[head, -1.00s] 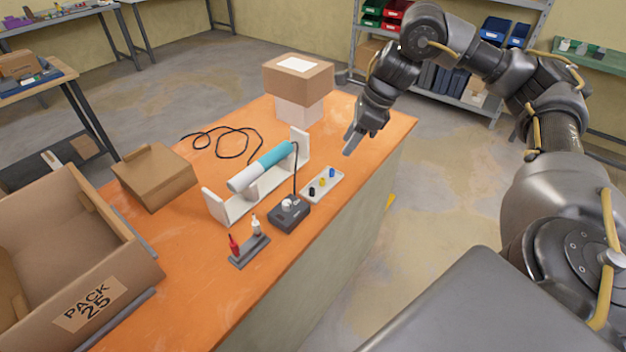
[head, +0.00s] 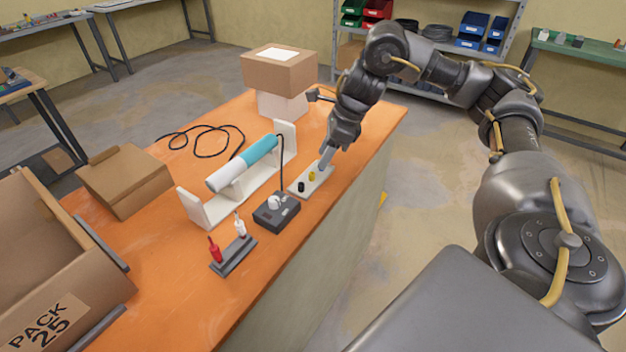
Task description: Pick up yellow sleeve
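The yellow sleeve (head: 311,176) is a small upright piece on a white strip holder (head: 297,189), on the orange table's right side. A black sleeve (head: 301,187) stands on the same strip, nearer the front. My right gripper (head: 324,167) points down over the strip's far end, just beyond the yellow sleeve. It covers the place where the blue sleeve stood in the earlier view. The fingers overlap from this angle, so their opening and any contact cannot be told. My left gripper is not in view.
A grey control box (head: 277,211) with a cable stands close in front of the strip. A white cradle (head: 208,211) holds a teal-and-white tool (head: 243,164). A rack with red and white pieces (head: 234,255) is nearer. Cardboard boxes (head: 124,180) stand left and behind.

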